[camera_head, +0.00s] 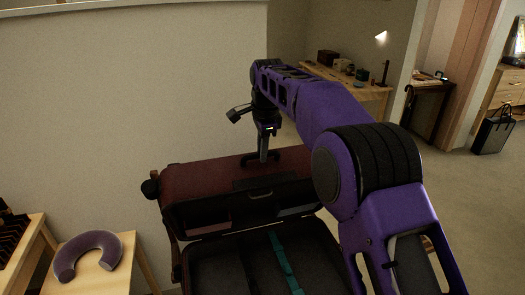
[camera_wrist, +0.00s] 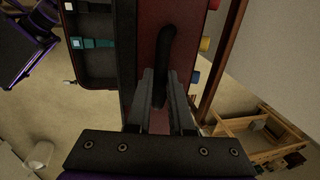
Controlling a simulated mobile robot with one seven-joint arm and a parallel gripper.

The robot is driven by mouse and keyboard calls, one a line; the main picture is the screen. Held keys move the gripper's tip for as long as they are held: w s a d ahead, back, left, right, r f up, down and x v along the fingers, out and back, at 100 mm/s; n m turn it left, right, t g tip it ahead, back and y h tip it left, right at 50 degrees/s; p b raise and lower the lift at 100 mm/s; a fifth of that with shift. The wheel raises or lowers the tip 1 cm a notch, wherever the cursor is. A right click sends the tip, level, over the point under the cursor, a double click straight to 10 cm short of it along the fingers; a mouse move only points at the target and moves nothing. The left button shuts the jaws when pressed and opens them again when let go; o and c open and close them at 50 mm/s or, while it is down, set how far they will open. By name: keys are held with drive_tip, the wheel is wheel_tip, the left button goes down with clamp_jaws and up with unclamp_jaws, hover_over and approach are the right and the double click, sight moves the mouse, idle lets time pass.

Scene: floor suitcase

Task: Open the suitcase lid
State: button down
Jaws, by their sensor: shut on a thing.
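The suitcase has a dark red shell and a black interior with a teal strap (camera_head: 280,262). Its lid (camera_head: 195,182) is raised from the base (camera_head: 225,268), and the inside of both halves shows in the head view. A black handle (camera_wrist: 166,48) is on the red side of the lid, which faces up. My gripper (camera_head: 263,156) is above the lid with its fingers down at the handle. In the wrist view my gripper (camera_wrist: 163,78) is shut on the handle, one finger on each side. My arm hides the right part of the suitcase.
A pale wall (camera_head: 110,90) stands behind and left of the suitcase. A small wooden table with a purple neck pillow (camera_head: 88,256) is at lower left. A desk (camera_head: 350,84) and a black bag (camera_head: 492,133) are farther back. Open floor lies at right.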

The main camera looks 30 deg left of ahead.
drive_tip(key=c, duration=0.8)
unclamp_jaws()
drive_tip(key=shift+w+a+f, duration=0.1)
drive_tip(key=shift+w+f, duration=0.05)
drive_tip(key=shift+f, duration=0.55)
drive_tip(key=shift+c, duration=0.2)
drive_tip(key=shift+r, duration=0.25)
drive_tip(key=shift+r, duration=0.15)
drive_tip(key=shift+r, duration=0.4)
drive_tip(key=v, duration=1.1)
